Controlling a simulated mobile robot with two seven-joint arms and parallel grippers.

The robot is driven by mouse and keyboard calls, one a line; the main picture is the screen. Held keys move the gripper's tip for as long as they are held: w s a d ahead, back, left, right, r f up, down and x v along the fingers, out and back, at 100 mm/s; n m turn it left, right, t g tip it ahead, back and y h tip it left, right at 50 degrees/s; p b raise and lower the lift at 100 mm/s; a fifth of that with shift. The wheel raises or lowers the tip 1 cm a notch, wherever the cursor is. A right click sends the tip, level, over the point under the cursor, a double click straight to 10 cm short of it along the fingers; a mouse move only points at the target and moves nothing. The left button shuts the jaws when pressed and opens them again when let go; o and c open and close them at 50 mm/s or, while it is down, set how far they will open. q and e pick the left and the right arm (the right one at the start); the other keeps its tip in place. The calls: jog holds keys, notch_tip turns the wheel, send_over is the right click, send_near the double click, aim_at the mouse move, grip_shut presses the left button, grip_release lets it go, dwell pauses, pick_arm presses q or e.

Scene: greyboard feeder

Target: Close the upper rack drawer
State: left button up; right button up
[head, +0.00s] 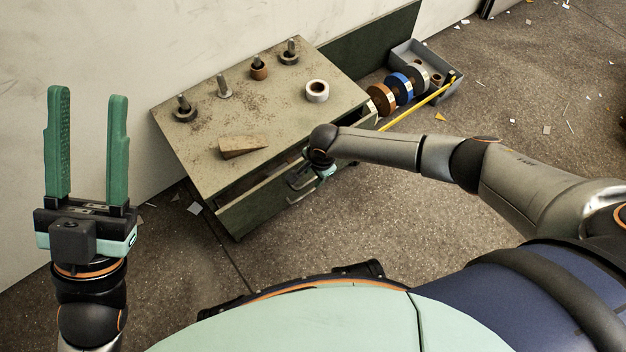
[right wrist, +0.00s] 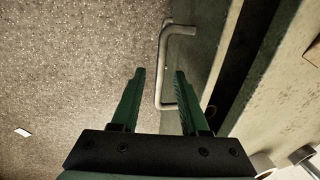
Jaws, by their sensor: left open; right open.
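The grey-green rack (head: 205,140) stands against the wall. Its upper drawer (head: 258,187) is pulled out partway, with a dark gap between its front and the rack top. The gap also shows in the right wrist view, beside the drawer front (right wrist: 212,45). A metal bar handle (right wrist: 162,75) shows between my right gripper's fingers in the right wrist view. My right gripper (right wrist: 160,72) is open; I cannot tell whether it touches the handle. In the head view it is mostly hidden behind its wrist. My left gripper (head: 88,92) is open and empty, raised left of the rack.
On the rack top are a wooden wedge (head: 243,146), a white roll (head: 317,91) and several pegs, one holding a brown roll (head: 259,70). Coloured rolls (head: 398,88) and a grey bin (head: 443,68) are at the right end.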

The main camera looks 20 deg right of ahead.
jog(key=shift+w+f, duration=0.15)
jog(key=shift+f, duration=0.4)
grip_shut()
dwell(1.1)
